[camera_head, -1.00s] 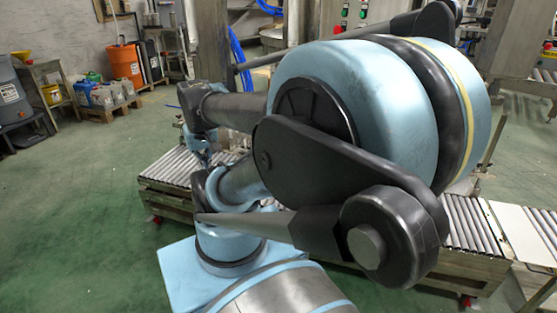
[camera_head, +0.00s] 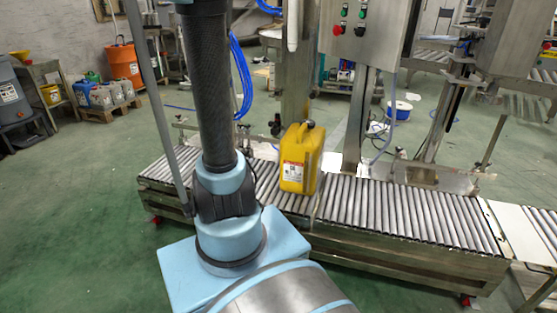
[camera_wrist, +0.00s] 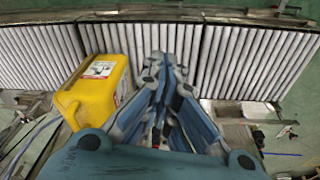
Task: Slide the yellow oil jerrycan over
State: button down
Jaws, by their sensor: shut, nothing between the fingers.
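The yellow oil jerrycan (camera_head: 305,150) stands upright on the roller conveyor (camera_head: 400,208) in the head view, with its white label facing the camera. In the wrist view the jerrycan (camera_wrist: 112,70) is just left of my gripper (camera_wrist: 158,62). My gripper is shut with nothing between its fingers, and the fingers point towards the rollers. I cannot tell whether a finger side touches the jerrycan. In the head view my gripper is hidden; my arm rises left of the jerrycan.
A control box (camera_head: 362,30) on a steel post stands behind the conveyor. A white flat surface (camera_head: 528,232) adjoins the conveyor's right end. The rollers right of the jerrycan in the head view are clear. Blue and grey containers (camera_head: 100,95) sit far left.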

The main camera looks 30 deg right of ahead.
jog(key=w+d+f+m+g, duration=0.1)
jog(key=w+d+f+m, duration=0.6)
jog(key=d, duration=0.4)
jog(key=w+d+f+m+g, duration=0.1)
jog(key=w+d+f+m, duration=0.4)
jog(key=w+d+f, duration=0.55)
jog(key=s+d+f+m, duration=0.1)
jog(key=s+d+f, duration=0.2)
jog(key=d+f, duration=0.2)
jog(key=s+d+f+m+g, duration=0.1)
jog(key=s+d+f, duration=0.3)
jog(key=f, duration=0.6)
jog(key=shift+s+d+f+m+h, duration=0.25)
jog(key=shift+d+m, duration=0.45)
jog(key=shift+d, duration=0.55)
jog(key=shift+r, duration=0.15)
